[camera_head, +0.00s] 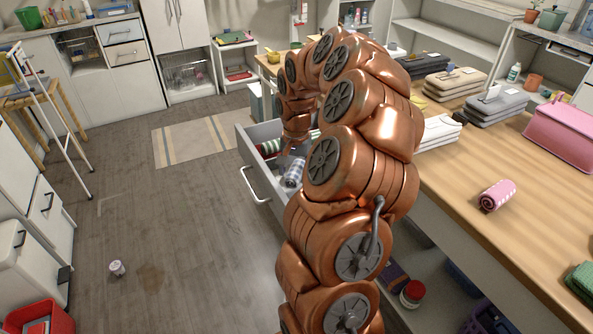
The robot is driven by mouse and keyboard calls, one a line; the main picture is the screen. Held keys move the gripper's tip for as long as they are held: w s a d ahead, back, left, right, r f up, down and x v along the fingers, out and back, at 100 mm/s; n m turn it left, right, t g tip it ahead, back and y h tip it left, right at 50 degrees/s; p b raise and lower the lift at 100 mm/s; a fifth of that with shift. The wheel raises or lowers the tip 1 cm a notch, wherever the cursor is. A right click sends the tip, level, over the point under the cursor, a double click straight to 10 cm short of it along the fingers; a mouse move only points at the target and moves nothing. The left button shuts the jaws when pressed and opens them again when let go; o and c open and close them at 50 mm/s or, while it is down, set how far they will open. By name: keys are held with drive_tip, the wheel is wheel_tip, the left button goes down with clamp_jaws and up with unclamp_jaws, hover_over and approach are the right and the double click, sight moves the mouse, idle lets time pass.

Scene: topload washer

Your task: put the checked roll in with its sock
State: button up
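A blue-and-white patterned roll (293,172), which looks checked, lies in the open drawer (243,146) beside my arm. A green-and-white striped roll (270,147) lies farther back in the same drawer. My gripper (285,158) points down into the drawer between these rolls. Its fingers are too small and hidden to tell whether they are open or shut. A pink patterned roll (497,195) lies on the wooden counter at right. A green roll (581,281) sits at the counter's right edge. The sock is not clearly identifiable.
A small pale patterned item (117,267) lies on the floor at left, near a brownish patch. A white rack (50,120) leans at left. The middle floor is clear.

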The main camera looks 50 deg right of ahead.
sight(296, 167)
drive_tip(key=shift+r, duration=0.1)
wheel_tip(296, 167, up, 10)
drive_tip(key=shift+d+r+b, duration=0.1)
drive_tip(key=shift+r+b, duration=0.1)
drive_tip(key=shift+b, duration=0.2)
drive_tip(key=shift+r, duration=0.9)
drive_tip(key=s+a+n, duration=0.3)
drive_tip(key=a+n, duration=0.1)
drive_tip(key=a, duration=0.7)
drive_tip(key=s+a+n, duration=0.3)
drive_tip(key=a+n, duration=0.1)
drive_tip(key=a, duration=0.7)
drive_tip(key=s+a+f+n, duration=0.1)
drive_tip(key=s+a+f, duration=0.1)
drive_tip(key=s, duration=0.4)
drive_tip(key=s+a+f+n+g, duration=0.1)
drive_tip(key=s+a+n, duration=0.1)
drive_tip(key=s+a, duration=0.2)
drive_tip(key=s+a+f+n+g, duration=0.1)
drive_tip(key=s+a+f, duration=0.1)
drive_tip(key=s, duration=0.6)
drive_tip(key=shift+s+a+f+n, duration=0.25)
drive_tip(key=shift+a+f+n, duration=0.15)
drive_tip(key=shift+a, duration=0.45)
